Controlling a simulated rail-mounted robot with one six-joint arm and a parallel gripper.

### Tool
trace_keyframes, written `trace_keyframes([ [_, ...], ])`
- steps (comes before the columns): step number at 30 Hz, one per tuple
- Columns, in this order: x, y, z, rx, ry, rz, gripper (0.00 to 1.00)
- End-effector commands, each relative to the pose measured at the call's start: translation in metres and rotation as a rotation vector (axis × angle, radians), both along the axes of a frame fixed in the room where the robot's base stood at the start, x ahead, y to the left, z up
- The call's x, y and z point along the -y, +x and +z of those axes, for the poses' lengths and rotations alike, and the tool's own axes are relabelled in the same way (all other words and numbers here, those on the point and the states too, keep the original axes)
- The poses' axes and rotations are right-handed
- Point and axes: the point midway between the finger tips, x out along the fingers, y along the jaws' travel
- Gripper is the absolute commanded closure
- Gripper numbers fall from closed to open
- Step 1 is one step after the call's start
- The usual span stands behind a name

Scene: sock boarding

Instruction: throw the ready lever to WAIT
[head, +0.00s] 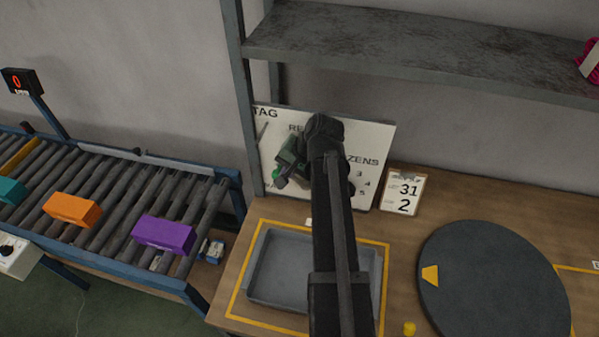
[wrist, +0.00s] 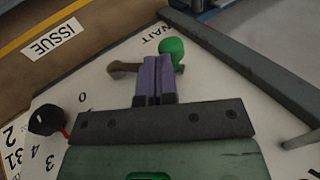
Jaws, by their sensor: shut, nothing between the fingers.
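The ready lever has a round green knob (wrist: 172,50), seen in the wrist view right beside my fingertips, close to the WAIT lettering (wrist: 160,38). A brownish bar (wrist: 124,69) shows on the other side of the fingers; most of the lever's shaft is hidden behind them. My gripper (wrist: 155,62) is shut and empty, with its fingers against or very near the knob; I cannot tell whether they touch. In the head view my gripper (head: 282,181) is at the white board (head: 378,145), and the green knob (head: 275,174) shows partly beside it.
A dial with a black knob (wrist: 46,120) and numbers is on the same board. A shelf post (head: 240,95) borders the board.

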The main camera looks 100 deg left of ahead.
Motion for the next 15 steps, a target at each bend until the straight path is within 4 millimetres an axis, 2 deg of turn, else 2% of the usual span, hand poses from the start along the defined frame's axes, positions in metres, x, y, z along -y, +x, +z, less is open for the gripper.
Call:
trace_keyframes([
  [11,0.0,-0.004,-0.001,0.003,0.0,0.0,1.0],
  [15,-0.001,-0.016,-0.005,0.095,0.0,0.005,1.0],
])
